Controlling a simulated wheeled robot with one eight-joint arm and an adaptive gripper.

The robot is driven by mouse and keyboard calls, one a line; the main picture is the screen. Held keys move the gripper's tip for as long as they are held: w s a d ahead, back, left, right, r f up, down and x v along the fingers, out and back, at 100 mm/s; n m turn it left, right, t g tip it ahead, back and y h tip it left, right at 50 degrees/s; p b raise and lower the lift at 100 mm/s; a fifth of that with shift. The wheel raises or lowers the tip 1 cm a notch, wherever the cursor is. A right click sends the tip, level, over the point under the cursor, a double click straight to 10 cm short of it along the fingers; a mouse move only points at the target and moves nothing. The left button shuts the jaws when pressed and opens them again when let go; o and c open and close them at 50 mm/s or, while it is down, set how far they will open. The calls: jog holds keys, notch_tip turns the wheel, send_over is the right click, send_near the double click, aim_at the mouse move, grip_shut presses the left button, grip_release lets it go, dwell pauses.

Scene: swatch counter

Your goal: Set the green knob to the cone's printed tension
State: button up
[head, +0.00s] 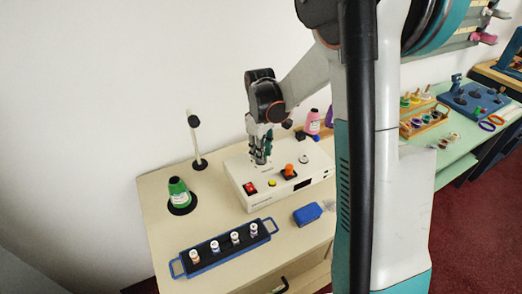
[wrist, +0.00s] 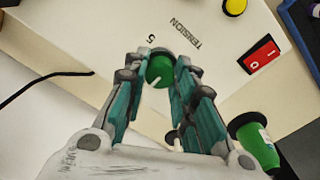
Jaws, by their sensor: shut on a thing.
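The green knob (wrist: 159,74) sits on the white panel, between my gripper's fingertips in the wrist view. It has a white pointer line towards the lower left of that view. The printed word TENSION and a 5 show beside it; other scale marks are hidden or unreadable. My gripper (head: 261,157) is shut on the knob, at the back left of the white machine (head: 240,187); its fingertips also show in the wrist view (wrist: 161,66). A green thread cone (head: 179,192) stands on a dark base left of the machine. It shows in the wrist view (wrist: 260,146), its label too small to read.
The machine also carries a red switch (head: 250,188), a yellow button (head: 272,183) and an orange knob (head: 289,170). A blue tray (head: 190,268) with several small bottles lies in front, near a blue block (head: 307,213). A thin post (head: 194,135) stands behind the cone.

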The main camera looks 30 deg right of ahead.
jog(key=o, duration=1.1)
jog(key=shift+r, duration=0.1)
notch_tip(320, 180, up, 12)
jog(key=shift+a+f, duration=0.1)
